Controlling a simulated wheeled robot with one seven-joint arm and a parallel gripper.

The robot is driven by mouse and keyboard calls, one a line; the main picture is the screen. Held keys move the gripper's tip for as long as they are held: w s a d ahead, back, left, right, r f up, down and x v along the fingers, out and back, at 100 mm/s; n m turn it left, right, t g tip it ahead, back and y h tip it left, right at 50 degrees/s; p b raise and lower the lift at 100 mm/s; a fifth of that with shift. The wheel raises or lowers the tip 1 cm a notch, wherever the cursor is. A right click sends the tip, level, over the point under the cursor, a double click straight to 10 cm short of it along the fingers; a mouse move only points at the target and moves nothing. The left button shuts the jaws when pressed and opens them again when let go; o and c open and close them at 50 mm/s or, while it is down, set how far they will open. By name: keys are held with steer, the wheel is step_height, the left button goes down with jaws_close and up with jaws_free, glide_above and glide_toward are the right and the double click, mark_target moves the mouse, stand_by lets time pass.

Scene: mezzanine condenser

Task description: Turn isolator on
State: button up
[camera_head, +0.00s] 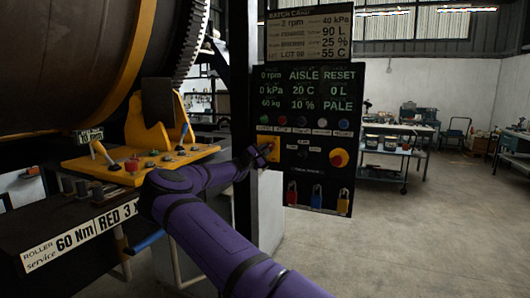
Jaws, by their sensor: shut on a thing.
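A black control panel (305,135) stands upright on a dark post. At its left edge is a yellow square plate (270,141), which looks like the isolator. My gripper (262,152) reaches it from the left and is shut on the handle at the front of this plate. The gripper and wrist cover much of the handle, so its angle cannot be read. A red round knob on a yellow base (339,158) sits at the panel's lower right, apart from my gripper.
Coloured buttons (301,121) line the panel above the plate. Several padlocks (317,195) hang below. A yellow console (135,165) with levers and a large drum (65,60) stand left. A workbench (390,150) stands behind right. The floor (430,240) at right is clear.

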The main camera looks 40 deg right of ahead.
steer(key=shift+f+n+t, duration=0.1)
steer(key=shift+n+t, duration=0.3)
steer(key=shift+n, duration=0.1)
steer(key=o, duration=0.9)
steer(key=v, duration=1.1)
steer(key=shift+w, duration=0.1)
